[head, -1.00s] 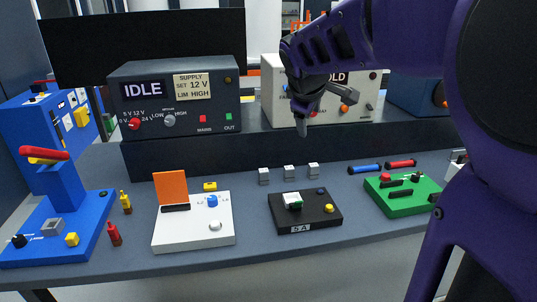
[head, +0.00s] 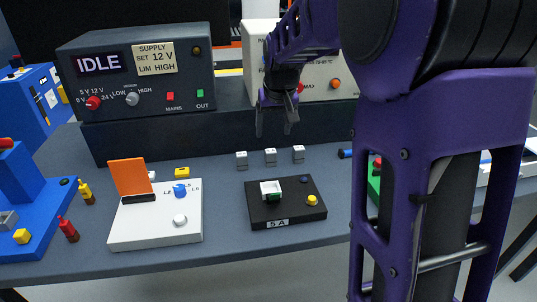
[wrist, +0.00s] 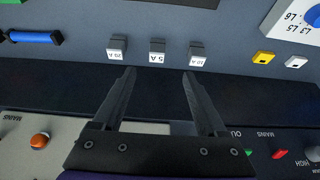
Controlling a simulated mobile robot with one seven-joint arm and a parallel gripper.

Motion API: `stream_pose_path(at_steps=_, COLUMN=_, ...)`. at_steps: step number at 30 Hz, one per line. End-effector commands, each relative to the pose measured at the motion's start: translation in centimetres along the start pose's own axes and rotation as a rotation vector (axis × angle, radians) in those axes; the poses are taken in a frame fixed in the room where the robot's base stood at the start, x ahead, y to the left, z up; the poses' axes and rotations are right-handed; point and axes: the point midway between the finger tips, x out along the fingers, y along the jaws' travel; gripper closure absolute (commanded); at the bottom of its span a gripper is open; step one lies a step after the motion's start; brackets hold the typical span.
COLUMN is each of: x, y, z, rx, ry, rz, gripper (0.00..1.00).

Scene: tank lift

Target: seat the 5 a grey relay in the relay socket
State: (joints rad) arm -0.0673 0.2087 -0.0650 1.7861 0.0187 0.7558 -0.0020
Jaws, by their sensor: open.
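Three small grey relays stand in a row on the bench behind the black socket board. The middle one (head: 270,157) reads 5 A in the wrist view (wrist: 157,52). My gripper (head: 275,131) is open and empty, pointing down above and behind the relays. In the wrist view its fingers (wrist: 159,74) straddle the middle relay's line, apart from it.
The dark power supply (head: 138,75) reading IDLE and a pale instrument (head: 315,80) stand on a raised shelf (head: 180,132) close behind the relays. A white board (head: 155,225) with an orange flap lies left of the socket board. My arm hides much of the right side.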

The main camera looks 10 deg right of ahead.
Motion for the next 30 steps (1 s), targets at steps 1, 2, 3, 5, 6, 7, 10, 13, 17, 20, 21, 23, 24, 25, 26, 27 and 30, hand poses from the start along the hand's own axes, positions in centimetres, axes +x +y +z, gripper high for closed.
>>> stream_pose_path(at_steps=1, x=1.5, y=0.0, z=0.2, rx=-0.001, ry=-0.004, rz=0.001, gripper=0.25)
stream_pose_path(at_steps=2, x=2.1, y=0.0, z=0.2, rx=-0.001, ry=-0.005, rz=0.001, gripper=0.25)
stream_pose_path(at_steps=3, x=3.1, y=0.0, z=0.1, rx=-0.002, ry=-0.004, rz=0.001, gripper=0.25)
stream_pose_path(at_steps=5, x=4.4, y=0.1, z=0.1, rx=-0.002, ry=-0.004, rz=0.001, gripper=0.25)
stream_pose_path(at_steps=6, x=5.2, y=0.1, z=0.1, rx=-0.002, ry=-0.004, rz=0.002, gripper=0.25)
stream_pose_path(at_steps=7, x=5.8, y=0.1, z=0.1, rx=-0.002, ry=-0.003, rz=0.002, gripper=0.25)
stream_pose_path(at_steps=10, x=7.4, y=0.1, z=0.1, rx=-0.002, ry=-0.002, rz=0.002, gripper=0.25)
stream_pose_path(at_steps=13, x=8.4, y=0.1, z=-0.1, rx=-0.002, ry=0.001, rz=0.002, gripper=0.25)
stream_pose_path(at_steps=17, x=9.1, y=0.1, z=-0.1, rx=-0.002, ry=0.001, rz=0.002, gripper=0.25)
stream_pose_path(at_steps=20, x=10.2, y=0.3, z=-0.3, rx=-0.001, ry=-0.001, rz=0.002, gripper=0.25)
stream_pose_path(at_steps=21, x=10.8, y=0.4, z=-0.4, rx=-0.001, ry=-0.001, rz=0.002, gripper=0.25)
stream_pose_path(at_steps=23, x=11.8, y=0.5, z=-0.7, rx=-0.002, ry=0.0, rz=0.002, gripper=0.25)
stream_pose_path(at_steps=24, x=12.4, y=0.6, z=-0.8, rx=-0.003, ry=-0.001, rz=0.002, gripper=0.25)
stream_pose_path(at_steps=25, x=12.8, y=0.6, z=-0.8, rx=-0.003, ry=-0.002, rz=0.002, gripper=0.25)
stream_pose_path(at_steps=26, x=13.1, y=0.6, z=-0.8, rx=-0.003, ry=-0.002, rz=0.002, gripper=0.25)
stream_pose_path(at_steps=27, x=13.5, y=0.6, z=-0.8, rx=-0.004, ry=-0.001, rz=0.002, gripper=0.25)
stream_pose_path(at_steps=30, x=14.0, y=0.6, z=-0.9, rx=-0.003, ry=0.002, rz=0.002, gripper=0.25)
